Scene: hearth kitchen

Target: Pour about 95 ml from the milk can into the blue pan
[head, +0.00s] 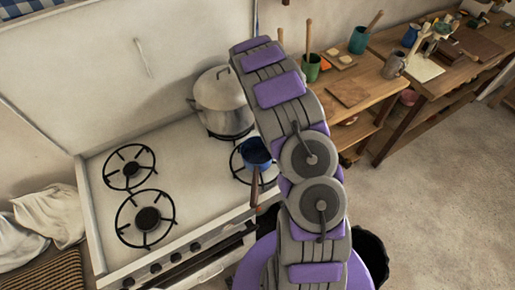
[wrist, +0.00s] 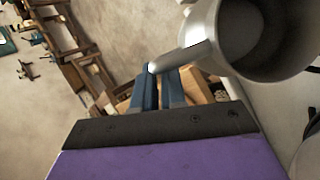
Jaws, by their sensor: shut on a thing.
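The blue pan (head: 257,153) sits on the front right burner of the stove in the head view, its brown handle pointing toward the front edge. My arm stands just to its right and hides part of that burner. The grey metal milk can (wrist: 222,62) fills the upper right of the wrist view. My gripper (wrist: 160,78) is shut on the can's handle, with its blue fingers on either side of it. The can's dark round inside shows, but I cannot make out the milk level. In the head view, gripper and can are hidden behind my arm.
A large lidded pot (head: 222,103) stands on the back right burner, close behind the pan. The two left burners (head: 146,219) are empty. A wooden side table (head: 348,88) with cups and boards stands to the right. White sacks (head: 45,215) lie at the left.

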